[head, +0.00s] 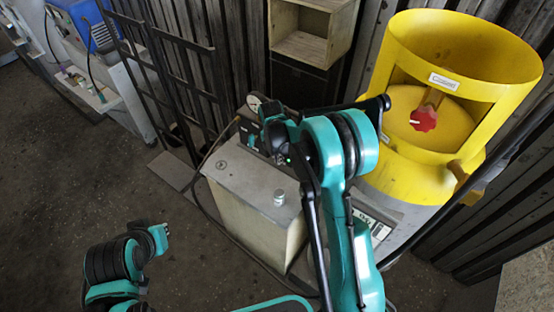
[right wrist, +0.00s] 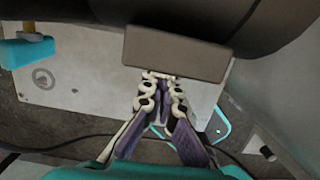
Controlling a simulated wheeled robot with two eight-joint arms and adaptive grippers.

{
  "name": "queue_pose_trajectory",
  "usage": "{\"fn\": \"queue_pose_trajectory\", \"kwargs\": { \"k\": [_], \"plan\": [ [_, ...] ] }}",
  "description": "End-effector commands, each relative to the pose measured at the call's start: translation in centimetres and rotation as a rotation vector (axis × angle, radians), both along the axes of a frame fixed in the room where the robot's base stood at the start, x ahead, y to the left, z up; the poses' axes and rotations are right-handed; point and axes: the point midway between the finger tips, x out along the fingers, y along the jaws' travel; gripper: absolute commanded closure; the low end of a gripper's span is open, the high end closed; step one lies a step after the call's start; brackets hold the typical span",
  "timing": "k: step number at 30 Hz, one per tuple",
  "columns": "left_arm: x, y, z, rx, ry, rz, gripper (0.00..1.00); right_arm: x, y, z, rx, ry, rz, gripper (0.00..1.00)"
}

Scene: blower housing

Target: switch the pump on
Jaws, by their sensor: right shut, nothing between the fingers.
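The pump (head: 250,195) is a pale box with a round gauge (head: 254,102) and dark parts at its back end. My right gripper (right wrist: 160,78) is shut and empty. Its fingertips are at the near edge of a grey-brown block (right wrist: 175,48) on the pump; I cannot tell whether they touch. In the head view my right arm covers much of the gripper and the pump's back. I cannot make out a switch.
A yellow cylinder guard (head: 455,60) with a red knob (head: 423,119) stands right of the pump. A wooden shelf box (head: 310,45) and dark bars (head: 160,60) are behind. A hose runs along the floor. The floor at left is clear.

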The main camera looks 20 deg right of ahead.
Motion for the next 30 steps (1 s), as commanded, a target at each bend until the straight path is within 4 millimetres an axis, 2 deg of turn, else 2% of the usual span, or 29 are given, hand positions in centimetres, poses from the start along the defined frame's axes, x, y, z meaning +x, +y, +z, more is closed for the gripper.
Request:
{"fn": "queue_pose_trajectory", "kwargs": {
  "k": [8, 18, 30],
  "plan": [
    [0.0, 0.0, 0.3, 0.0, 0.0, 0.0, 1.0, 0.0, 0.0, 0.3, 0.0, 0.0, -0.001, 1.0],
    [0.0, 0.0, 1.1, 0.0, 0.0, 0.0, 1.0, 0.0, -0.1, 1.8, -0.001, -0.001, -0.001, 1.0],
    [0.0, 0.0, 1.0, 0.0, 0.0, 0.0, 1.0, -0.1, 0.4, 1.8, -0.001, -0.001, -0.001, 1.0]
  ]
}}
